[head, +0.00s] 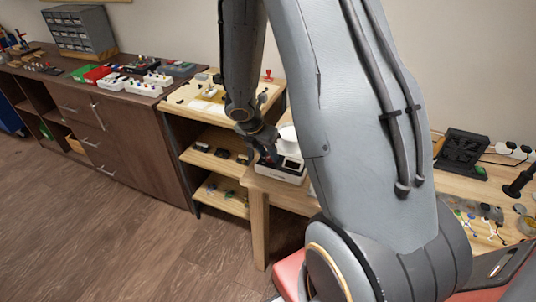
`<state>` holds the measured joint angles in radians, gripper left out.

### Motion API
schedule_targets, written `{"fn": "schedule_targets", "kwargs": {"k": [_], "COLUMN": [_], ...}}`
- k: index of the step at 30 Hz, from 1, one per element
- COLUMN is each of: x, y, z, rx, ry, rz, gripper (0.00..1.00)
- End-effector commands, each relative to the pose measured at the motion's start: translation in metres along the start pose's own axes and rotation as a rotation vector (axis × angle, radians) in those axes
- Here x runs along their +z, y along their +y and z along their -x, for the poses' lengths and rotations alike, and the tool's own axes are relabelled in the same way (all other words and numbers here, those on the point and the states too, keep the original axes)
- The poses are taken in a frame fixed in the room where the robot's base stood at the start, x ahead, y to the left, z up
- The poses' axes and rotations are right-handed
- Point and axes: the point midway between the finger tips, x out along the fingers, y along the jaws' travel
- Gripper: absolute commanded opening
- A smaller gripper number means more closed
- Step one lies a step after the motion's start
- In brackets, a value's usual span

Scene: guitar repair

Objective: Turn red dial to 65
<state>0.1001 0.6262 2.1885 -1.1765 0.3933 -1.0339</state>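My gripper (270,157) is a small dark shape at the end of my arm, pointing down at the left edge of a wooden table. It is right beside a white box-like device (290,172) with a dark panel on its front. I cannot tell whether the gripper touches the device. No red dial can be made out; the gripper and my arm cover part of this area. The fingers are too small and dark to show whether they are open or shut.
A shelf unit (215,140) with small parts stands left of the table. A dark cabinet (130,150) carries coloured trays and a drawer organizer (80,30). A black fan box (462,150) and cables lie at right. Wooden floor in front is clear.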

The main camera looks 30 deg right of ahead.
Motion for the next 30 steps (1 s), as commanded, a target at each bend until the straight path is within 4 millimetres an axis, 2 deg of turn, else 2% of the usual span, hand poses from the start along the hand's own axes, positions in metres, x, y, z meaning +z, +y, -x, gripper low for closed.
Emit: {"fn": "schedule_targets", "kwargs": {"k": [3, 11, 16, 17, 30], "x": [0.0000, 0.0000, -0.0001, -0.0001, 0.0005], "y": [0.0000, 0.0002, 0.0002, 0.0002, 0.0014], "z": [-0.0060, -0.0066, -0.0066, -0.0065, -0.0053], "rx": [0.000, 0.001, 0.001, 0.001, -0.040], "ry": [0.000, 0.000, 0.000, 0.000, 0.007], "rz": [0.001, -0.001, -0.001, -0.001, -0.099], "gripper": [0.30, 0.30, 0.01, 0.00, 0.00]}}
